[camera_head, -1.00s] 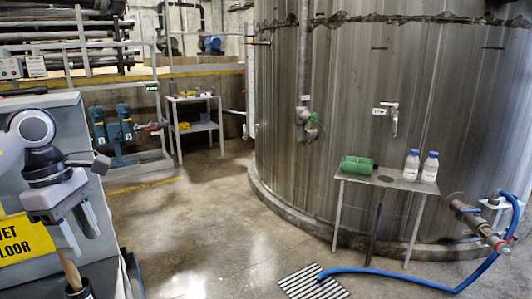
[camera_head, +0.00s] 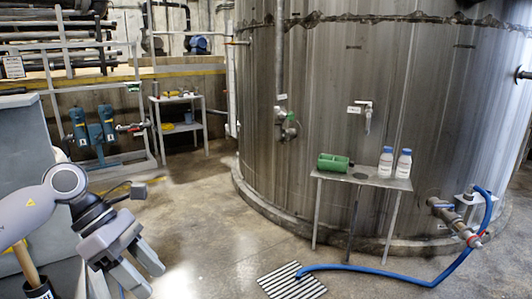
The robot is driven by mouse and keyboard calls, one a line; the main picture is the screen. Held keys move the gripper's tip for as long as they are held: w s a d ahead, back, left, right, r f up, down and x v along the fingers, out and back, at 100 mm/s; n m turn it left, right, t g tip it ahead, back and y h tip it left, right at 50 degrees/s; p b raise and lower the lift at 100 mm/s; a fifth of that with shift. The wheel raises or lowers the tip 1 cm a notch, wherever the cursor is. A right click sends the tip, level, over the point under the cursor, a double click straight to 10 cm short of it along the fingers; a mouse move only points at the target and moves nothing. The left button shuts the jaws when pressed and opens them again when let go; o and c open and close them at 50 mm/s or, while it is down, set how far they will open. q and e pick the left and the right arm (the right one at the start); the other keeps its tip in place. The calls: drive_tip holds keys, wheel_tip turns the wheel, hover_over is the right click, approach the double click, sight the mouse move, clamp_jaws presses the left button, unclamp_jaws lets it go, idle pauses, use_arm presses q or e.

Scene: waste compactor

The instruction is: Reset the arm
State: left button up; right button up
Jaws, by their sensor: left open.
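My left gripper (camera_head: 139,276) is at the lower left, at the end of my grey and white left arm (camera_head: 45,205). Its two fingers are spread apart and point down and to the right. Nothing is between them; the floor shows behind. A wooden handle (camera_head: 27,266) in a black holder stands below the arm at the left edge, apart from the fingers. My right gripper is not in view.
A grey cabinet (camera_head: 22,142) stands behind my left arm. A large metal tank (camera_head: 330,90) fills the right. A blue hose (camera_head: 390,273) runs to a floor grate (camera_head: 290,283). The middle floor is clear.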

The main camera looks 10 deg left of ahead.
use_arm(q)
drive_tip(key=s+d+n+t+h, duration=0.2)
drive_tip(key=d+n+t+h, duration=0.1)
drive_tip(key=d+n+h, duration=1.1)
drive_tip(key=w+a+f+n+t+y, duration=0.1)
drive_tip(key=a+f+n+t+y, duration=0.1)
drive_tip(key=f+n+t+y, duration=0.75)
drive_tip(key=a+f+n+t+y, duration=0.2)
drive_tip(key=f+n+t, duration=0.25)
drive_tip(key=n, duration=0.95)
drive_tip(key=s+a+f+n+g+y, duration=0.2)
drive_tip(key=s+f+n+g+y, duration=0.1)
drive_tip(key=s+f+n, duration=0.3)
drive_tip(key=s+a+f+n+g+y, duration=0.3)
drive_tip(key=s+f+n, duration=0.4)
drive_tip(key=f, duration=0.4)
drive_tip(key=shift+s+a+y, duration=0.25)
drive_tip(key=shift+s+y, duration=0.1)
drive_tip(key=shift+y, duration=0.4)
